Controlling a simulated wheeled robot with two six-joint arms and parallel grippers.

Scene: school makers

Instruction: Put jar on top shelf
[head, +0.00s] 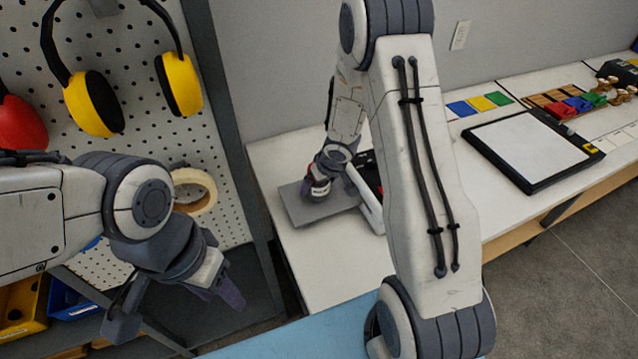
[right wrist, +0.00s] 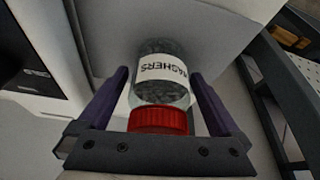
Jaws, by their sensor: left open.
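A clear jar (right wrist: 161,78) with a red lid (right wrist: 158,120) and a white "WASHERS" label stands between the purple fingers of my right gripper (right wrist: 160,85). Narrow gaps seem to show beside the jar, and I cannot tell whether the fingers press on it. In the head view the right gripper (head: 318,186) is over a grey plate (head: 298,207) on the white table, with a small part of the jar's red showing. My left gripper (head: 175,306) is open and empty, pointing down in front of the pegboard unit. I cannot make out a top shelf.
The pegboard (head: 140,60) holds yellow ear defenders (head: 95,103) and a tape roll (head: 194,190). Blue and yellow bins sit low at the left. My right arm hides the middle.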

